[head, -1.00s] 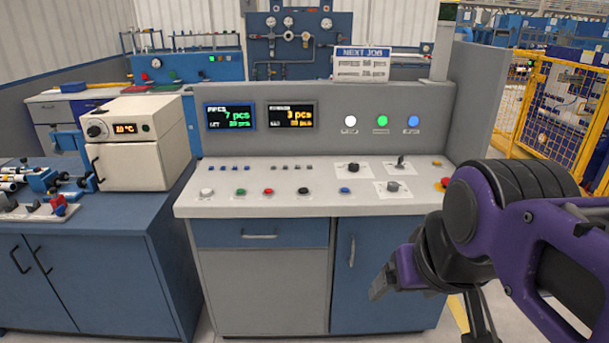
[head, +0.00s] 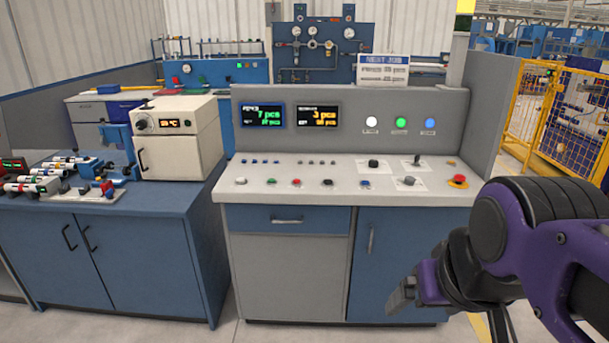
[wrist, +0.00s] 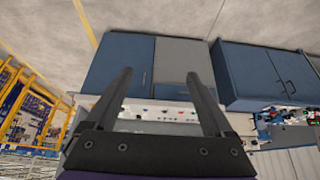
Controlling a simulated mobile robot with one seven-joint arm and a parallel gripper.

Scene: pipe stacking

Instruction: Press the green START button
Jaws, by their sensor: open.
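The green button (head: 271,182) sits on the light grey top of the control console (head: 300,215), in the front row between a white button (head: 241,181) and a red button (head: 296,182). No START label is readable. A green lamp (head: 400,123) is lit on the upright panel behind. My gripper (head: 403,297) is in front of the console at lower right, below its top and well apart from the green button. In the wrist view my gripper (wrist: 160,73) has its two fingers spread with nothing between them. The console appears upside down there, its buttons too small to tell apart.
Black (head: 327,182) and blue (head: 364,183) buttons continue the front row. A red mushroom button (head: 458,180) is at the right end. A white oven (head: 177,138) and pipe parts stand on the left bench (head: 110,225). A yellow fence (head: 560,105) is at right. The floor in front is clear.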

